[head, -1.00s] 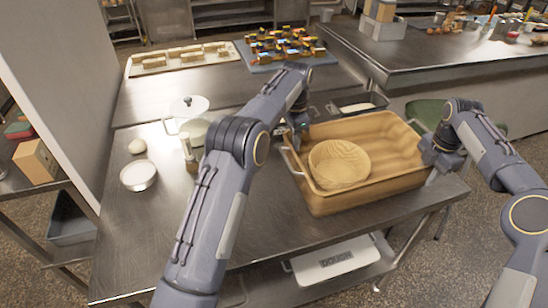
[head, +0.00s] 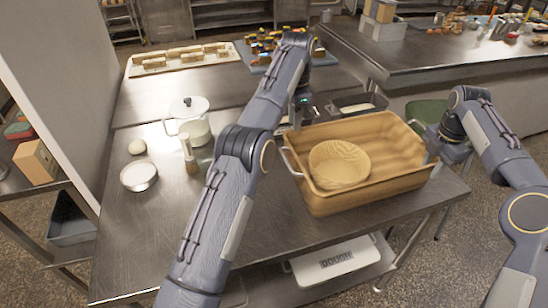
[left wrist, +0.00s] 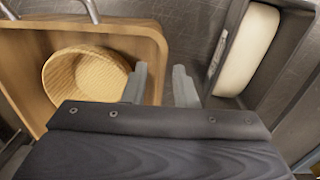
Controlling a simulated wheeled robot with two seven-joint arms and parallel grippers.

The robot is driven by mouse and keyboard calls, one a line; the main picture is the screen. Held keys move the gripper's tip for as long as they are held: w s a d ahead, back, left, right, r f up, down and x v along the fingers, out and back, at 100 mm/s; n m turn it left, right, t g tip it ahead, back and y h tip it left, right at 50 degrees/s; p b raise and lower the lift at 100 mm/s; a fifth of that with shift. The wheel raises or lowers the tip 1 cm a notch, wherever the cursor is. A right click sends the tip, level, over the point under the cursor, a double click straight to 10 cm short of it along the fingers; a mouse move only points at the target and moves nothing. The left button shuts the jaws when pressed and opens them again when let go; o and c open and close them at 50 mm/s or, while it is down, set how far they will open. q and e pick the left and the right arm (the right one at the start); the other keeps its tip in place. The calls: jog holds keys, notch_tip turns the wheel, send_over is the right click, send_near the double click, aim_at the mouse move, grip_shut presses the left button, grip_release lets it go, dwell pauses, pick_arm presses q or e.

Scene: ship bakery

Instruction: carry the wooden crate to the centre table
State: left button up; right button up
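The wooden crate (head: 365,196) stands on the near steel table (head: 150,235), with a round woven basket (head: 339,165) inside it. A metal handle (head: 290,161) shows on its left end. My left gripper (head: 300,112) is at the crate's far left corner, partly hidden by its arm. In the left wrist view its two fingers (left wrist: 162,85) are apart, one on each side of the crate's edge in the picture, with nothing seen held. I cannot tell its height above the rim. My right gripper (head: 436,146) is at the crate's right end; its fingers are too small to judge.
A pot (head: 190,127), a brush (head: 188,155) and a bowl (head: 139,176) stand left of the crate. A dark tin with pale contents (head: 357,106) lies just behind it. Another steel table (head: 400,62) stands at back right. A dough box (head: 330,261) sits on the lower shelf.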

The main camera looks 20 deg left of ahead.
notch_tip(320, 180, up, 8)
jog(key=shift+s+r, duration=0.1)
jog(key=shift+r, duration=0.05)
jog(key=shift+d+r, duration=0.1)
jog(key=shift+r, duration=0.15)
dwell(0.3)
